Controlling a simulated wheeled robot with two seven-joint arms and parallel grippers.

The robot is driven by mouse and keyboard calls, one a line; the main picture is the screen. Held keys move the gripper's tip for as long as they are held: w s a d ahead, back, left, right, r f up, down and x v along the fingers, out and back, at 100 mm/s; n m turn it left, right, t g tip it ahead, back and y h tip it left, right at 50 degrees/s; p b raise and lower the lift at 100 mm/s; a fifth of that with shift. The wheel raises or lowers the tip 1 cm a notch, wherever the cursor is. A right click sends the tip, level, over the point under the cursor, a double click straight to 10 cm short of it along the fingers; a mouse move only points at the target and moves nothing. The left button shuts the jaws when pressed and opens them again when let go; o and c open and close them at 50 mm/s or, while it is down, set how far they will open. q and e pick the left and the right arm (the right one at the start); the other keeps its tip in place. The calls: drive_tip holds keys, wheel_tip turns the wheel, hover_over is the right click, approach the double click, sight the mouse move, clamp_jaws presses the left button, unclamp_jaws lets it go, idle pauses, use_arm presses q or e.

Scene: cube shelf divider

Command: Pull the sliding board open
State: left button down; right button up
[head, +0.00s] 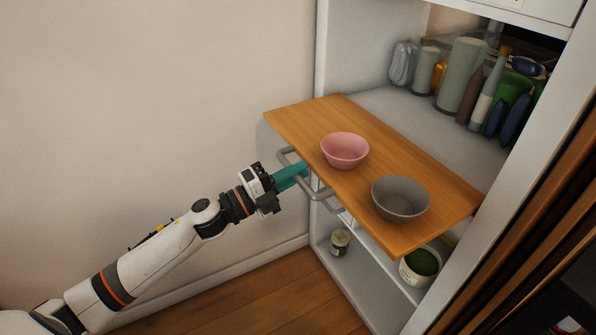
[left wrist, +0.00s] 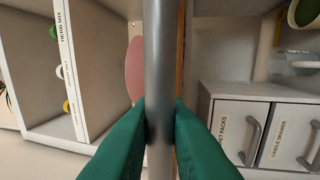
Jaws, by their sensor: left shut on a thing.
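The sliding board (head: 300,120) is a flat wooden board that sticks out of the white cabinet. A grey bar handle (head: 321,196) runs along its front edge. My left gripper (head: 303,171) reaches the handle from the left, its green fingers shut on the bar. In the left wrist view the handle (left wrist: 158,60) runs upright between the two green fingers (left wrist: 160,125). A pink bowl (head: 345,151) and a grey bowl (head: 401,199) stand upright on the board. My right gripper is not in view.
Bottles and jars (head: 462,80) stand on the shelf behind the board. A small can (head: 340,241) and a pot with green contents (head: 421,265) are on lower shelves. The wooden floor (head: 250,300) in front is clear. A wall (head: 150,100) is at left.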

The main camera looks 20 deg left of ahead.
use_arm(q)
drive_tip(key=c, duration=1.5)
unclamp_jaws()
drive_tip(key=shift+o, duration=0.2)
drive_tip(key=shift+f, duration=0.1)
drive_tip(key=shift+s+a+f, duration=0.1)
drive_tip(key=shift+s+a, duration=0.1)
drive_tip(key=shift+s, duration=0.05)
drive_tip(key=v, duration=1.1)
